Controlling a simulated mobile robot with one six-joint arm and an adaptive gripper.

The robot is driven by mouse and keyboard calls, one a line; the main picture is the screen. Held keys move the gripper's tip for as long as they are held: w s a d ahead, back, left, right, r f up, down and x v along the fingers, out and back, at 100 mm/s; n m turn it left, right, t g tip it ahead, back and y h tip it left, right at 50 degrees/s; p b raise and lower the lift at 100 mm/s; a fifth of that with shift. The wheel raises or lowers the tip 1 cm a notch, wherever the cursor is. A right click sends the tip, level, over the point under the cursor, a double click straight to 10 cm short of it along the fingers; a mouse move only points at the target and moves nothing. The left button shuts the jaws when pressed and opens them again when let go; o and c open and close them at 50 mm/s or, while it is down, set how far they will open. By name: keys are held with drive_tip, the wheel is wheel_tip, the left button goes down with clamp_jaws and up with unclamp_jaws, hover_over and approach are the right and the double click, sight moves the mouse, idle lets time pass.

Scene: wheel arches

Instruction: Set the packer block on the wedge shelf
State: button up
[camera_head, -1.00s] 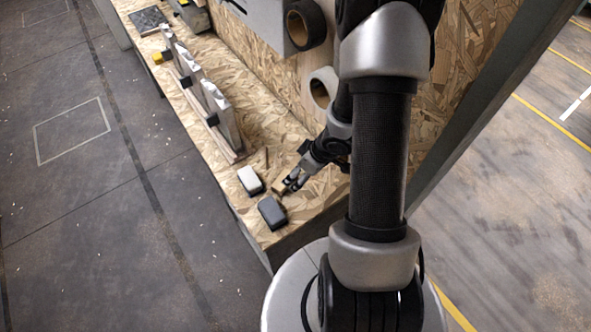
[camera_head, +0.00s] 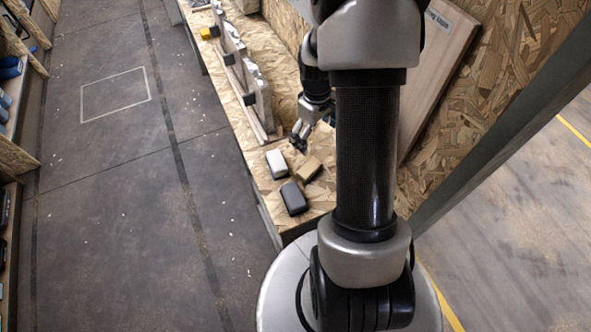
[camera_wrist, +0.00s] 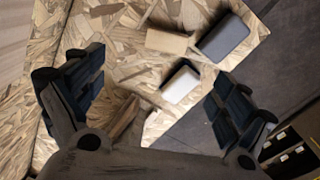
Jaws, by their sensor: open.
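Three small blocks lie on the chipboard bench: a tan one (camera_head: 309,168), a white one (camera_head: 277,163) and a dark grey one (camera_head: 294,198). No label shows which is the packer block; the tan one looks like wood. They also show in the wrist view: tan (camera_wrist: 166,41), white (camera_wrist: 180,86), dark grey (camera_wrist: 223,38). My gripper (camera_head: 299,138) is open and empty, above the bench just behind the blocks. In the wrist view its spread fingers (camera_wrist: 155,92) stand apart from all three. I cannot tell which surface is the wedge shelf.
Upright grey pieces (camera_head: 256,92) stand in a row on a wooden strip along the bench's left side. A yellow item (camera_head: 207,33) sits farther back. A wooden panel (camera_head: 437,75) leans at the right. The floor left of the bench is clear.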

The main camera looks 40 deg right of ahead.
sight(309, 168)
drive_tip(key=shift+y, duration=0.3)
drive_tip(key=f+b, duration=0.1)
drive_tip(key=f, duration=0.5)
drive_tip(key=f+b, duration=0.2)
drive_tip(key=f, duration=0.3)
drive_tip(key=a+f+b, duration=0.1)
drive_tip(key=f+b, duration=0.1)
drive_tip(key=f, duration=0.4)
drive_tip(key=shift+w+f, duration=0.1)
drive_tip(key=shift+f, duration=0.2)
drive_tip(key=shift+w+d+f, duration=0.15)
drive_tip(key=shift+w, duration=0.05)
drive_tip(key=shift+s, duration=0.1)
drive_tip(key=shift+c, duration=0.9)
drive_tip(key=c, duration=1)
drive_tip(key=shift+r, duration=0.25)
drive_tip(key=shift+c, duration=0.2)
wheel_tip(309, 168, up, 20)
drive_tip(key=p, duration=0.5)
